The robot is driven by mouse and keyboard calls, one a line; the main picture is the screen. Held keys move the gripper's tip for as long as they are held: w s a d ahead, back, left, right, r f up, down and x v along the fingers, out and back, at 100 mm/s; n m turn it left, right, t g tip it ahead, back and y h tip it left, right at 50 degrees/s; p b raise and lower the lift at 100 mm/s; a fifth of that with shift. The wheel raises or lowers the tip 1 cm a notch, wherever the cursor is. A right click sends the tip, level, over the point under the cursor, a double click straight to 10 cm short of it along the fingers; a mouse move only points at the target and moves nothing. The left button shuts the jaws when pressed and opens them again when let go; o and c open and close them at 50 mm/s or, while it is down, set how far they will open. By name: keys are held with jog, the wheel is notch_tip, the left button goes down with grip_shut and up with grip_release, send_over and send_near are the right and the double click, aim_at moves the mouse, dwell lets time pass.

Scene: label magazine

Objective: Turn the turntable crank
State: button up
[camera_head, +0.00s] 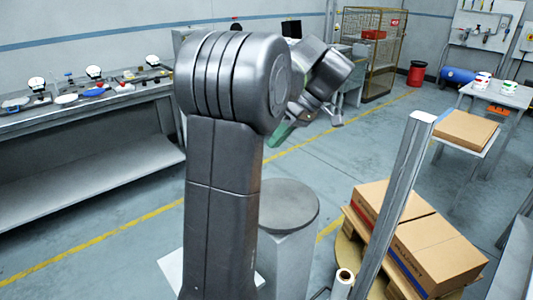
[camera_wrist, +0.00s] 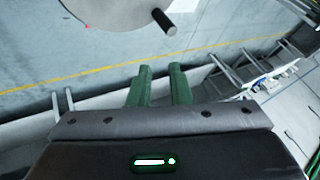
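In the wrist view a pale grey disc (camera_wrist: 110,12) shows at the top edge, cut off by the frame. A dark peg-like handle (camera_wrist: 164,22) with a pale shaft stands out near its right edge; it looks like the crank. My gripper (camera_wrist: 159,72) has two green fingers with a gap between them and nothing in the gap. The handle lies beyond the fingertips, apart from them. In the head view the gripper is mostly hidden behind my arm; a green part (camera_head: 281,134) shows. A grey round-topped pedestal (camera_head: 290,205) stands behind the arm; no handle is visible on it.
A wooden pallet (camera_head: 350,222) with cardboard boxes (camera_head: 425,250) stands on a round yellowish plate (camera_head: 346,252) at right. A metal post (camera_head: 398,185) rises beside it. A workbench (camera_head: 90,95) runs along the left. Open floor lies behind the pedestal.

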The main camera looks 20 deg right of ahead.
jog(key=o, duration=0.3)
jog(key=shift+a+h, duration=0.3)
jog(key=shift+a, duration=0.1)
jog(key=shift+o, duration=0.6)
jog(key=a+n+g+h, duration=0.2)
jog(key=a+h, duration=0.3)
jog(key=a, duration=0.2)
jog(key=shift+n, duration=0.3)
jog(key=shift+n+h, duration=0.4)
jog(key=shift+h, duration=0.4)
jog(key=f, duration=0.4)
jog(key=f+b, duration=0.1)
jog(key=f, duration=0.3)
jog(key=a+f+b, duration=0.1)
jog(key=f, duration=0.4)
jog(key=shift+s+f, duration=0.1)
grip_shut()
